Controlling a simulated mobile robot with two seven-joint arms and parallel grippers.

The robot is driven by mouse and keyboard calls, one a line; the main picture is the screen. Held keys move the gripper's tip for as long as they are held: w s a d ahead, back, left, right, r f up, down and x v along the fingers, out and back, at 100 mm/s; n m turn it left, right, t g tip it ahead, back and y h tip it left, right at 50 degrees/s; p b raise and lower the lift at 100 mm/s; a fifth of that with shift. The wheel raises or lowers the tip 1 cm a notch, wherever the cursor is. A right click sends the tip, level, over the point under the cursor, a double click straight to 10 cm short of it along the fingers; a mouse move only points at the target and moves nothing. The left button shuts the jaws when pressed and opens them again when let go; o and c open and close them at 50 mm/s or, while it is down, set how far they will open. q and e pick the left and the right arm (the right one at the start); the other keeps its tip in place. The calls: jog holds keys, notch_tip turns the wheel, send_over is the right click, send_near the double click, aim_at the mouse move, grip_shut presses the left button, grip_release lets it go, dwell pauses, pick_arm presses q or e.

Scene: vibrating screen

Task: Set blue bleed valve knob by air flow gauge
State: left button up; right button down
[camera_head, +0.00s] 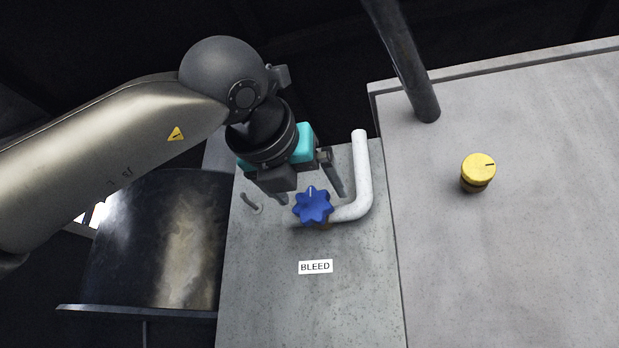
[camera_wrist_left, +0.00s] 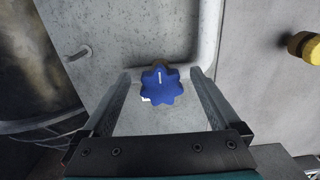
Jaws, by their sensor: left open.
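The blue bleed valve knob (camera_head: 313,205) is star-shaped with a white mark near its top, above the BLEED label (camera_head: 315,267) on a grey panel. In the left wrist view the blue knob (camera_wrist_left: 161,84) shows between the fingertips, with a gap on each side. My left gripper (camera_head: 311,197) is open, its fingers reaching down at the knob from behind in the head view. In the left wrist view the left gripper's fingers (camera_wrist_left: 161,80) are spread on either side of the knob. No air flow gauge can be made out. My right gripper is not in view.
A white pipe (camera_head: 362,175) bends around the knob's right side, close to the fingers. A yellow knob (camera_head: 477,172) stands on the grey surface at right, near a dark post (camera_head: 408,65). A small metal handle (camera_head: 251,203) is left of the blue knob.

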pick_arm(q)
jog(key=shift+w+d, duration=0.1)
jog(key=shift+w, duration=0.3)
jog(key=c, duration=1.3)
